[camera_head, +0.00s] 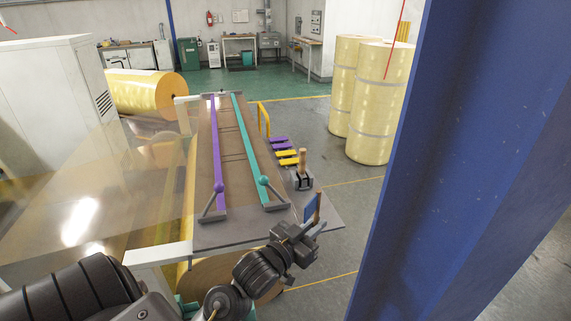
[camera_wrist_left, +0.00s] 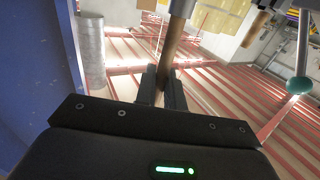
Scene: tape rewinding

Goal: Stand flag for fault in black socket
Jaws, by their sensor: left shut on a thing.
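My left gripper (camera_head: 296,241) is beyond the near end of the brown board, at its right corner. In the left wrist view the stick (camera_wrist_left: 168,55) runs up between the fingers (camera_wrist_left: 160,88). A small black piece (camera_head: 302,184) with an upright wooden handle stands on the grey plate, beyond the held flag. I cannot tell for sure whether it is the black socket. My right gripper is not in view.
A purple bar (camera_head: 217,150) and a teal bar (camera_head: 245,140) lie along the brown board (camera_head: 231,165). Purple and yellow strips (camera_head: 286,157) lie to its right. A big blue upright (camera_head: 465,160) fills the right side. The grey plate (camera_head: 326,213) is bare near its right corner.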

